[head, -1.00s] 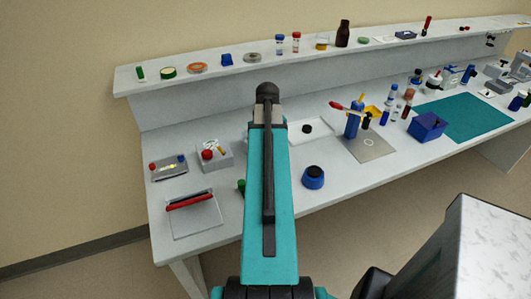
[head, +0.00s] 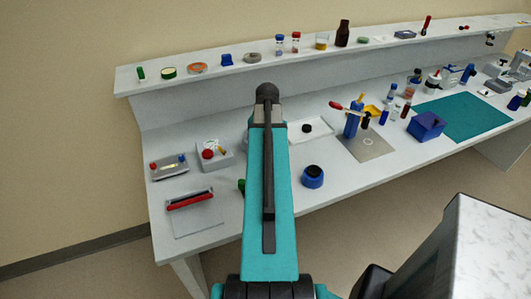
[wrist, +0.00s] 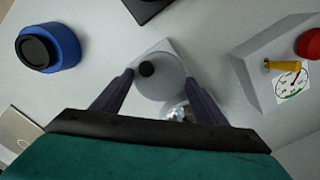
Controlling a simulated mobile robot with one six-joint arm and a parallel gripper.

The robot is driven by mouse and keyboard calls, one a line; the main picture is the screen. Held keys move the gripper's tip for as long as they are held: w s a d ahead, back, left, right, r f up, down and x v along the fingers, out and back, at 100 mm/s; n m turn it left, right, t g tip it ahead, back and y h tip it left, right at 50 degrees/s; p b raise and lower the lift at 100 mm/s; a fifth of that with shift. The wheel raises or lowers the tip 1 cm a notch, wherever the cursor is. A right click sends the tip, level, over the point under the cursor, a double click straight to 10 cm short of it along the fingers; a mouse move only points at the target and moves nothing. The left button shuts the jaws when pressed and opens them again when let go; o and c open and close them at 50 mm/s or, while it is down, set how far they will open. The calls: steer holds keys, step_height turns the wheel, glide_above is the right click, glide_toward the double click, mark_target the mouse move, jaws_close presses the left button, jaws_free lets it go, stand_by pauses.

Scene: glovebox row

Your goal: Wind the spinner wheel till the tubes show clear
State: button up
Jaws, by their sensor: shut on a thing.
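In the wrist view, the spinner wheel (wrist: 165,88) is a pale grey disc with a small black knob near its far edge. It sits over a light, square-cornered base. The two dark fingers of my gripper (wrist: 160,76) stand on either side of the disc and are shut on it. A small shiny piece (wrist: 177,113) shows at the near edge of the wheel, partly hidden by my gripper; I cannot tell whether it is a tube, or whether any tube contents are clear. In the head view my teal arm hides the wheel and the fingertips.
A blue round pot with a black top (head: 312,176) stands to the right of my arm. A grey box with a red button and dial (head: 214,156) stands to the left. A red-barred tray (head: 195,212) lies at the front left. A shelf (head: 190,80) with small items runs behind.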

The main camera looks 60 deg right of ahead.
steer(key=shift+w+m, duration=0.15)
steer(key=shift+m, duration=0.15)
steer(key=o, duration=1.1)
steer(key=shift+c, duration=0.2)
steer(key=shift+r, duration=0.1)
step_height(320, 180, up, 14)
steer(key=p, duration=0.9)
steer(key=shift+f+p, duration=0.2)
steer(key=shift+p, duration=0.1)
stand_by(0.4)
